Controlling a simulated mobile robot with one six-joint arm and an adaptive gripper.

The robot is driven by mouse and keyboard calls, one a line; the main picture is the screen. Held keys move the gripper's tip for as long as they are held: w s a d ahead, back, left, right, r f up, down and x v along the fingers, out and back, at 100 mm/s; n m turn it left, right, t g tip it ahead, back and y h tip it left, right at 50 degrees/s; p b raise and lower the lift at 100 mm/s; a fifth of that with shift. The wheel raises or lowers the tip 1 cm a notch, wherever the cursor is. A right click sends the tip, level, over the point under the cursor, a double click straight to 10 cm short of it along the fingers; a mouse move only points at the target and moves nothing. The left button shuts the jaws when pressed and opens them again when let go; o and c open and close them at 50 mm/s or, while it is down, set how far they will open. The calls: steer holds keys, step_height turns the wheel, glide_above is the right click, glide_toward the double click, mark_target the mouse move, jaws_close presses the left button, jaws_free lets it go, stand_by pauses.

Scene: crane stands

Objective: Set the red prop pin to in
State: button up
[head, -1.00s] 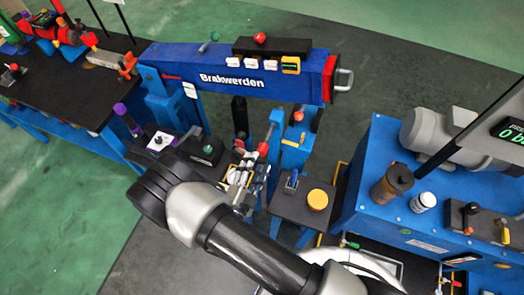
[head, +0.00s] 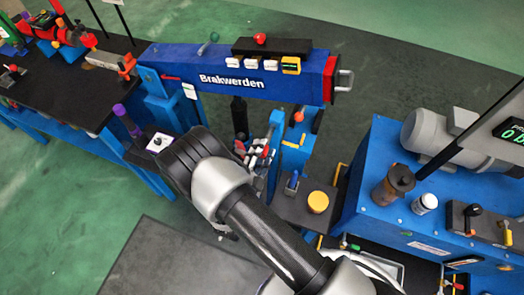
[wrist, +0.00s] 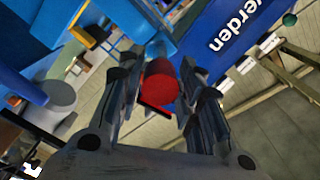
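A red cylindrical piece, which looks like the prop pin's head (wrist: 159,82), shows between the fingers of my gripper (wrist: 162,75) in the wrist view. My gripper is open, with a finger on either side of the red piece. A narrow gap shows on the left; I cannot tell whether the right finger touches. In the head view my gripper (head: 255,153) is beside the blue upright, below the blue beam (head: 225,82) lettered "Brakwerden". My fingers and wrist partly cover the pin there. How far in the pin sits is hidden.
A blue post with a red knob (head: 299,117) stands just right of my gripper. A dark stand with a yellow button (head: 318,202) is below right. A blue cabinet (head: 362,185) bearing a grey motor (head: 433,130) is at right.

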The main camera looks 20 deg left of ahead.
mark_target(274, 125)
jaws_close()
stand_by(0.3)
steer(key=w, duration=0.5)
steer(key=w+b, duration=0.1)
steer(key=w, duration=0.1)
steer(key=shift+w+d, duration=0.2)
steer(key=shift+d, duration=0.1)
steer(key=shift+o, duration=2.3)
jaws_free()
